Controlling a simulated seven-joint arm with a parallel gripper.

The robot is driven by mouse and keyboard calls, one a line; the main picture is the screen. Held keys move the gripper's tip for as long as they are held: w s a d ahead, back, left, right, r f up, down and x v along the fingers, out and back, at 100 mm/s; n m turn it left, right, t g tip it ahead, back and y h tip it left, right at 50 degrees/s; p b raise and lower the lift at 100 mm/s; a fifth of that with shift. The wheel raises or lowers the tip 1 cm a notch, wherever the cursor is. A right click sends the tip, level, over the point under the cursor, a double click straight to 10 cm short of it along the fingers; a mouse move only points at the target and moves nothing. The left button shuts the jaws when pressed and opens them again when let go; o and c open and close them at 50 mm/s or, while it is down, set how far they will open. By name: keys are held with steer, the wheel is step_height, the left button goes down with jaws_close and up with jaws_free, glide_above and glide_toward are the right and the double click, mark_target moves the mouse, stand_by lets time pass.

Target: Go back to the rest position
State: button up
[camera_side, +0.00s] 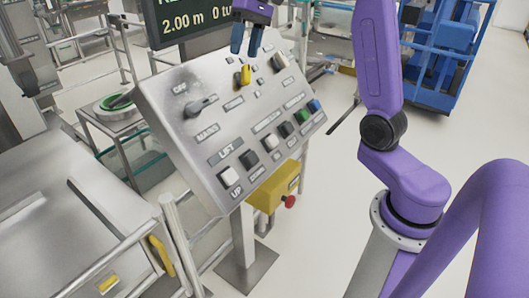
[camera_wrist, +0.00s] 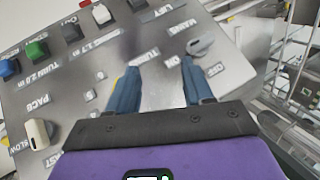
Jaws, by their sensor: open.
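My gripper (camera_side: 251,38) has two blue fingers and is at the top of the side view, above the upper part of the sloped grey control panel (camera_side: 180,96). In the wrist view my gripper (camera_wrist: 160,88) is open, with bare panel showing between the fingers. A yellow switch (camera_side: 244,74) sits just below the fingertips; in the wrist view it is mostly hidden behind the left finger. I cannot tell whether a finger touches it. The grey MAINS knob (camera_side: 199,106) is left of the gripper; the wrist view shows it to the right (camera_wrist: 200,46).
The panel carries a white UP button (camera_side: 229,176), several other buttons and a pale pace knob (camera_side: 279,62). A yellow box with a red button (camera_side: 288,201) hangs below. A display (camera_side: 195,20) stands behind. Metal rails (camera_side: 177,238) are at left; open floor is at right.

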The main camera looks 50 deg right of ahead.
steer(key=s+a+f+n+g+h, duration=0.1)
steer(key=s+a+f+n, duration=0.2)
steer(key=s+a, duration=0.35)
steer(key=s+a+f+n+h, duration=0.1)
steer(key=s+a+f+n, duration=0.25)
steer(key=s+a, duration=0.3)
steer(key=s+d+f+n+h, duration=0.1)
steer(key=s+f+n, duration=0.3)
steer(key=s, duration=0.5)
steer(key=s+d+f+n+t+h, duration=0.1)
steer(key=s+f+n, duration=0.3)
steer(key=s, duration=0.5)
steer(key=shift+s+f, duration=0.3)
steer(key=shift+s, duration=0.05)
